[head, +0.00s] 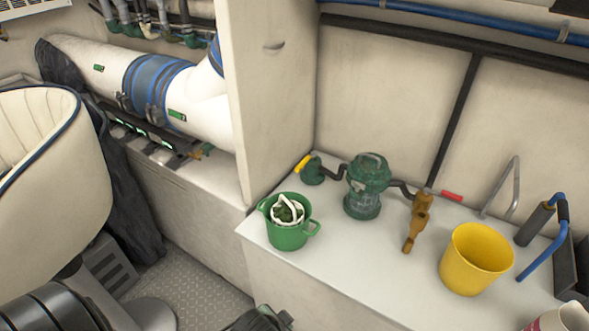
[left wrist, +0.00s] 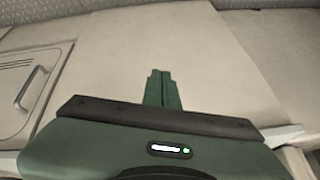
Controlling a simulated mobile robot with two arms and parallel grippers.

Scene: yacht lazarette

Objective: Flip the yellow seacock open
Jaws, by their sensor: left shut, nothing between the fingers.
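The yellow seacock handle (head: 303,164) sits on a small green valve body (head: 313,174) at the back left of the white counter. The handle slants up to the right, towards the top of the valve. A dark hose joins the valve to a green strainer (head: 364,187) with a clear bowl. In the left wrist view my left gripper (left wrist: 159,74) has its green fingers together, with nothing between them. It faces a pale panelled surface, and the seacock is not in that view. I cannot make out my right gripper in either view.
A yellow bucket (head: 475,260) stands farther right. A tall partition (head: 270,110) rises left of the valve.

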